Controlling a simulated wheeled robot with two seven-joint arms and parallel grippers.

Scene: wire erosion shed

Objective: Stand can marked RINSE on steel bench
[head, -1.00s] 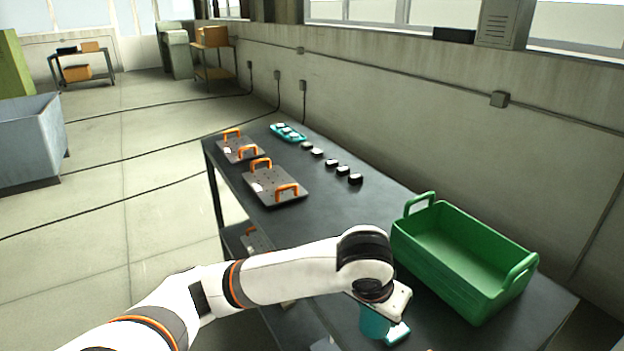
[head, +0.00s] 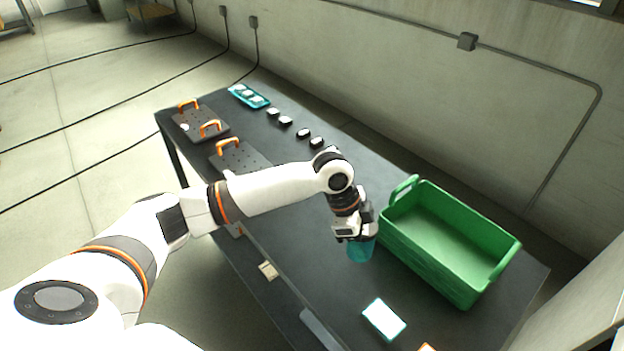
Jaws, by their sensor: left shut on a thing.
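My left gripper (head: 358,236) points down and is shut on a teal can (head: 361,251). The can is upright or nearly so, and its upper part is hidden by the gripper. No marking on it can be read. It is over the dark steel bench (head: 300,245), just left of the green crate; I cannot tell whether its base touches the bench top. My right gripper is not in view.
An open, empty-looking green crate (head: 432,268) stands on the bench's right part. A white-topped teal block (head: 384,319) lies nearer. Perforated plates with orange handles (head: 200,124), several small black blocks (head: 303,133) and a teal tray (head: 249,96) occupy the far end.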

